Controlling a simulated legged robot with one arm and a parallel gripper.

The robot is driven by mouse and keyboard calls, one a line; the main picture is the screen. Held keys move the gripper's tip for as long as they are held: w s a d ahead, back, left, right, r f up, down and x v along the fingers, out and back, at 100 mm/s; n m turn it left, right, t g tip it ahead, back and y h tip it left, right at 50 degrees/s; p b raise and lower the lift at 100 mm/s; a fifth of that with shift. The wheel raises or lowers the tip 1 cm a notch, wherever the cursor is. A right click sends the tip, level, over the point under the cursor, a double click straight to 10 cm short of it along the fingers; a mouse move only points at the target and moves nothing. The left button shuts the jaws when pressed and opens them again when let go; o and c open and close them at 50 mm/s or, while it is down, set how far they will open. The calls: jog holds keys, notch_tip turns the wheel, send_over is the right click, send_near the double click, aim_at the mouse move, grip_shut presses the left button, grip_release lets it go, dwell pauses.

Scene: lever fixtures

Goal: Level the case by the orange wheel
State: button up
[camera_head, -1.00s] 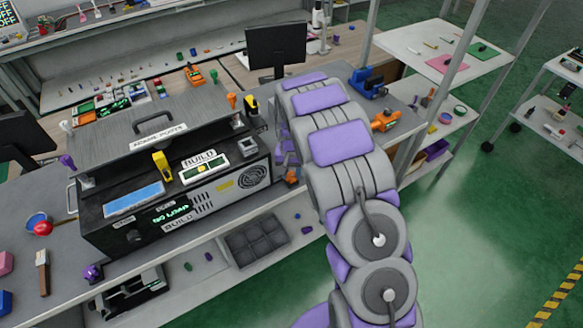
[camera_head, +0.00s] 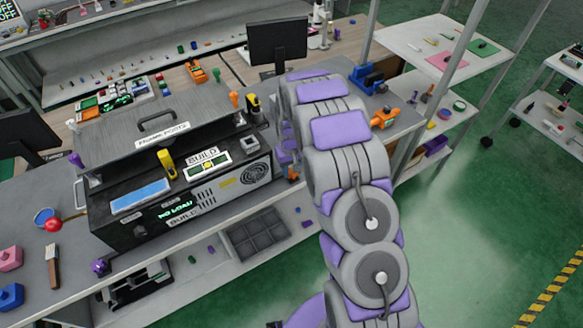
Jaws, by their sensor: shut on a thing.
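The black case (camera_head: 215,198) stands on the grey bench, with a ribbed grey lid and handle behind its top panel. Its top carries a BUILD label, a small yellow-green level vial (camera_head: 207,165), a blue strip and a yellow lever (camera_head: 166,162). Its front display reads "NO LOAD". The orange wheel (camera_head: 293,174) shows as a small patch by the case's right end. My gripper (camera_head: 288,158) is down there, shut on it; my arm hides most of the fingers. I cannot tell how far the case tilts.
A blue device (camera_head: 367,77) and an orange clamp-like tool (camera_head: 384,117) sit on the bench right of my arm. A monitor (camera_head: 277,43) stands behind. A red ball (camera_head: 53,224) and a brush (camera_head: 52,266) lie left of the case. A shelf runs below.

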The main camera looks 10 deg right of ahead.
aim_at(291, 170)
jog(key=o, duration=1)
jog(key=shift+o, duration=0.2)
notch_tip(291, 170, up, 17)
jog(key=p, duration=0.2)
jog(key=shift+r, duration=0.15)
jog(key=s+r+b, duration=0.1)
jog(key=s+r, duration=0.3)
jog(key=s, duration=0.6)
jog(key=s+r+m+g, duration=0.1)
jog(key=s+r, duration=0.2)
jog(key=s, duration=0.6)
jog(key=s+r+b, duration=0.1)
jog(key=s+r, duration=0.3)
jog(key=s, duration=0.6)
jog(key=s+f, duration=0.1)
jog(key=s, duration=1.2)
jog(key=shift+a+f+m+g, duration=0.15)
jog(key=shift+m+g, duration=0.15)
jog(key=shift+g, duration=0.1)
